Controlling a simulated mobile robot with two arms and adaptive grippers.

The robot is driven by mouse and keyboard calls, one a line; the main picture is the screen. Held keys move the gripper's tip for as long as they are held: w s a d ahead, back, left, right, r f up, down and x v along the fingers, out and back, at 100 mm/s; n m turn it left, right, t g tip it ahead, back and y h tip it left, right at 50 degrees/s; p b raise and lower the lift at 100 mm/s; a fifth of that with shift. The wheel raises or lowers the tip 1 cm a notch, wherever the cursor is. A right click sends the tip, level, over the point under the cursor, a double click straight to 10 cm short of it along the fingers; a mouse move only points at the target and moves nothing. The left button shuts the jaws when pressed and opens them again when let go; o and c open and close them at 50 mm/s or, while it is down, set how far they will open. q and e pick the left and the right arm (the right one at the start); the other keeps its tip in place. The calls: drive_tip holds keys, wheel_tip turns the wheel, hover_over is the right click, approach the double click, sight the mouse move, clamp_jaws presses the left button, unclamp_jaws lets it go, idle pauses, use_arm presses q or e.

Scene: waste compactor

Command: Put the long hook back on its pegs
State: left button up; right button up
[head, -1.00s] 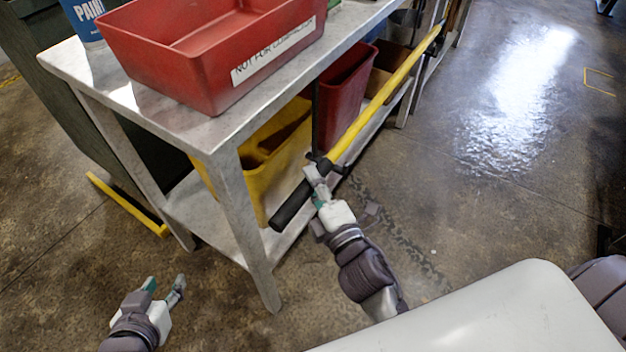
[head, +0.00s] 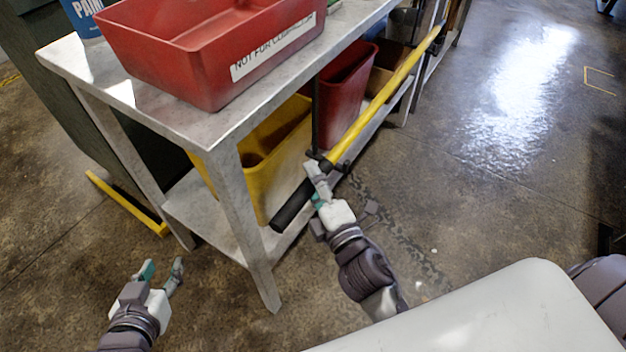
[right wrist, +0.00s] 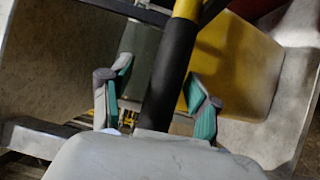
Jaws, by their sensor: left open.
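The long hook has a yellow pole (head: 378,100) and a black grip end (head: 292,206). It runs along the side of the metal table, by a dark bracket (head: 326,162) near the grip end. It appears to rest there, but the contact is not clear. My right gripper (head: 318,184) is at the grip end. In the right wrist view its two green-padded fingers (right wrist: 157,95) stand apart on either side of the black grip (right wrist: 172,72), with gaps on both sides. My left gripper (head: 163,272) is open and empty, low at the left above the floor.
The metal table (head: 215,125) carries a red bin (head: 165,60) and a blue can (head: 84,14). A yellow bin (head: 268,140) and a dark red bin (head: 345,95) stand on its lower shelf. The floor (head: 500,150) to the right is clear.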

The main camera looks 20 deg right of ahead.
drive_tip(key=shift+f, duration=0.15)
drive_tip(key=shift+s, duration=0.35)
drive_tip(key=s+d, duration=0.1)
drive_tip(key=s, duration=1)
drive_tip(key=shift+s+f, duration=0.15)
drive_tip(key=shift+f, duration=0.05)
